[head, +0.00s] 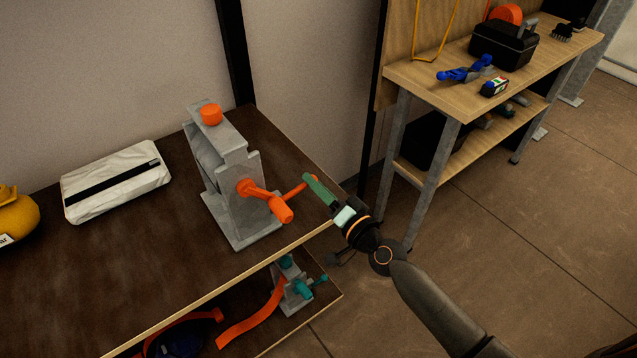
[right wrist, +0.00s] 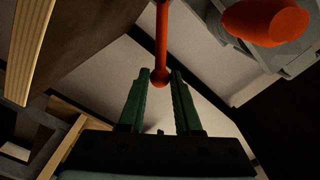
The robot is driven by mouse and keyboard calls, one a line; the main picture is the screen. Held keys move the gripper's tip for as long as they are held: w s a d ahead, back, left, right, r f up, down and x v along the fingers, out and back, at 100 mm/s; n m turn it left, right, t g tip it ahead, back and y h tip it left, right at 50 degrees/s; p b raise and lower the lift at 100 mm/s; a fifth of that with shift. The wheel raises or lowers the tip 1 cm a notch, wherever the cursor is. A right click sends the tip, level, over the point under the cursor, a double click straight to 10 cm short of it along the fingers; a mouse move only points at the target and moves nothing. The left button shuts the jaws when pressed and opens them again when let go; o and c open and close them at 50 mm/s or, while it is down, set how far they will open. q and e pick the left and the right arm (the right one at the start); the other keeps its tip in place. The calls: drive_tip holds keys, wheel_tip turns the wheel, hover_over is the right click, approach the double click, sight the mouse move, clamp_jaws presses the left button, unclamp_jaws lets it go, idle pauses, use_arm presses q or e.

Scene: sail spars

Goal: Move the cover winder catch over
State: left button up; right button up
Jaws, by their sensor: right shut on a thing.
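The cover winder (head: 225,170) is a grey upright body on a dark bench top, with an orange knob (head: 211,115) on top. An orange crank with a thick grip (head: 282,209) sticks out of its front side; the grip also shows in the right wrist view (right wrist: 265,22). A thin orange lever with a ball end (head: 297,190), seemingly the catch, points right. My right gripper (head: 310,182) has green fingers and is shut on the lever's ball end; in the right wrist view the ball (right wrist: 160,77) sits between the fingertips. My left gripper is not in view.
A smaller grey winder with teal parts (head: 295,290) and an orange strap (head: 254,318) sits on the shelf below. A white wrapped packet (head: 117,180) and a yellow object (head: 18,216) lie left. A wooden workbench (head: 430,85) with tools stands behind right; open floor lies right.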

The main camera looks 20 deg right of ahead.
drive_tip(key=shift+s+a+r+p, duration=0.2)
drive_tip(key=shift+a+r+p, duration=0.45)
drive_tip(key=shift+r, duration=0.1)
drive_tip(key=shift+s+a+r, duration=0.2)
drive_tip(key=shift+a+r, duration=0.1)
drive_tip(key=shift+a, duration=0.25)
drive_tip(key=shift+s+a+r, duration=0.2)
drive_tip(key=shift+a+r, duration=0.1)
drive_tip(key=shift+a, duration=0.25)
drive_tip(key=o, duration=1.1)
drive_tip(key=shift+c, duration=0.2)
drive_tip(key=shift+d, duration=0.1)
